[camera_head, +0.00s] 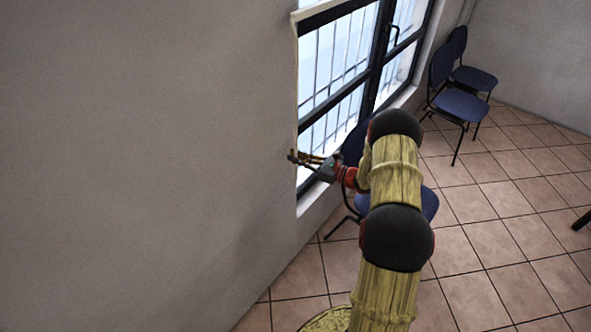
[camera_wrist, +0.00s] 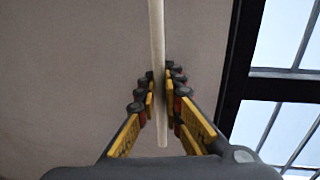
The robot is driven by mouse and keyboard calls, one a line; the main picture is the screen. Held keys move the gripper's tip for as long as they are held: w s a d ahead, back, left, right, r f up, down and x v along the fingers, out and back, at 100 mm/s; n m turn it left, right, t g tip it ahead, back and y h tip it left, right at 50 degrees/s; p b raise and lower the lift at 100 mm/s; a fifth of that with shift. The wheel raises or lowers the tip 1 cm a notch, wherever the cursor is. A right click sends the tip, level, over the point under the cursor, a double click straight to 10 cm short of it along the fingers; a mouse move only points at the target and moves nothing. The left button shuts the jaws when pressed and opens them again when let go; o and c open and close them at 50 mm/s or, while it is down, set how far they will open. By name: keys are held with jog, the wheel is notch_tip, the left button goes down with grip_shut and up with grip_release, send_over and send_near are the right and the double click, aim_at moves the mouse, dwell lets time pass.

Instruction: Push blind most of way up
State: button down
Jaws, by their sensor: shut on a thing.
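The blind shows in the head view as a cream strip (camera_head: 318,10) across the top left of the window, with the glass below it uncovered. A thin pale rod or cord (camera_head: 296,85) runs down along the window's left edge. My gripper (camera_head: 293,157) is at the lower part of that edge, close to the wall. In the wrist view a pale rod (camera_wrist: 157,35) passes between my gripper's fingers (camera_wrist: 161,76), which are shut on it. Its end shows between the finger bases. The exact contact is partly hidden by the fingertips.
The dark-framed window (camera_head: 372,62) with bars outside is right of my gripper; a plain wall (camera_head: 150,130) is to the left. A blue chair (camera_head: 428,204) is partly hidden behind my arm. More blue chairs (camera_head: 458,103) stand at the back right. The tiled floor (camera_head: 500,235) is open at the right.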

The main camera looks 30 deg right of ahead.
notch_tip(320, 180, up, 61)
jog(key=p, duration=2.1)
jog(key=shift+f+p, duration=0.2)
jog(key=shift+p, duration=0.15)
jog(key=c, duration=2)
grip_release()
jog(key=shift+o, duration=0.4)
jog(key=v, duration=1.2)
jog(key=shift+f, duration=0.1)
